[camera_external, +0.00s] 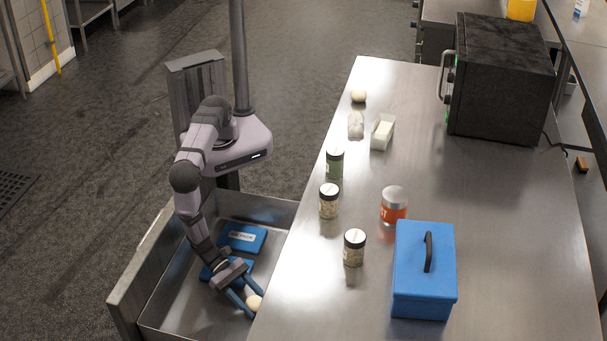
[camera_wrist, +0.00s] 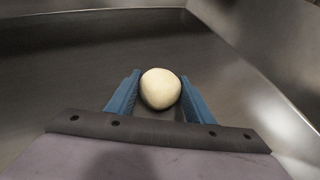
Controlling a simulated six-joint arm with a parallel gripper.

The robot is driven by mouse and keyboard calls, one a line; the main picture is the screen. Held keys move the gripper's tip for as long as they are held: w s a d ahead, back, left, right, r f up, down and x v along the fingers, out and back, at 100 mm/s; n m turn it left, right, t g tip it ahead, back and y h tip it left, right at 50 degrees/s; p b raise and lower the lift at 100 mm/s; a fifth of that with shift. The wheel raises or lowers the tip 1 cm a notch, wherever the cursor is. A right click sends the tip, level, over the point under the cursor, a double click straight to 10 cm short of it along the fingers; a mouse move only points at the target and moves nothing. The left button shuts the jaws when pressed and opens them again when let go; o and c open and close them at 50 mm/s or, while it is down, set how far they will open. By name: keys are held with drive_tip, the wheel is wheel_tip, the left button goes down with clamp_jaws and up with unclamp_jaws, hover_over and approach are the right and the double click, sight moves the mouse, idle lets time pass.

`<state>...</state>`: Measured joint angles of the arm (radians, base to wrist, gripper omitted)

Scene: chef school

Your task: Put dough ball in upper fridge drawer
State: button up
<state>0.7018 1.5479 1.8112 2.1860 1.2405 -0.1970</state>
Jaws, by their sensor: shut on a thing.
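A pale dough ball (camera_external: 254,302) is between the blue fingers of my gripper (camera_external: 246,304), low inside the open metal drawer (camera_external: 178,283) at the left of the counter. In the wrist view the dough ball (camera_wrist: 160,88) sits between the two fingertips of my gripper (camera_wrist: 160,92), which are shut on it. The drawer's metal floor and walls (camera_wrist: 75,65) surround it. I cannot tell whether the ball touches the drawer floor. A second pale ball (camera_external: 358,96) lies on the far end of the counter.
Blue packs (camera_external: 242,238) lie in the drawer by my arm. On the counter (camera_external: 500,235) stand several jars (camera_external: 329,201), a red-labelled jar (camera_external: 394,206), a blue box with a handle (camera_external: 425,275), a white container (camera_external: 382,132) and a dark oven (camera_external: 500,80).

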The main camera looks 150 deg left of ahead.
sight(250, 298)
drive_tip(key=o, duration=1.1)
drive_tip(key=shift+r, duration=0.1)
drive_tip(key=shift+r+p, duration=0.15)
drive_tip(key=shift+p, duration=0.15)
drive_tip(key=shift+s+d+r, duration=0.15)
drive_tip(key=shift+s, duration=0.15)
drive_tip(key=shift+p+v, duration=0.8)
drive_tip(key=shift+v, duration=0.3)
wheel_tip(250, 298, up, 7)
drive_tip(key=p, duration=0.5)
